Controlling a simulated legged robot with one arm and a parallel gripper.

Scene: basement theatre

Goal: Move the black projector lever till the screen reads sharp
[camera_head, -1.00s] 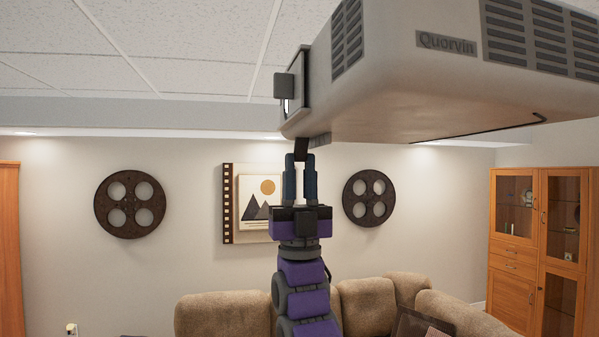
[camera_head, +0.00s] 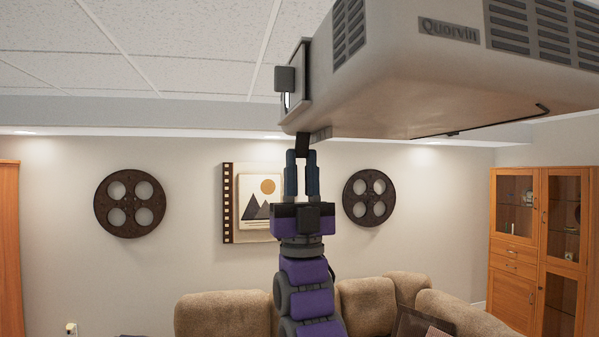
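The black lever (camera_head: 302,144) hangs from the underside of the pale projector (camera_head: 400,95) near its left end. My gripper (camera_head: 301,156) points straight up below it, with its two blue fingers on either side of the lever's lower end. The hidden inner finger faces do not show the contact fully. The screen with the picture's sharpness is not in view.
The projector body fills the upper right, close above my gripper. A dark bracket (camera_head: 285,80) juts from its left end. A brown sofa (camera_head: 225,312) stands low behind my arm. A wooden cabinet (camera_head: 512,270) stands at right. Film reels and a picture (camera_head: 260,190) hang on the wall.

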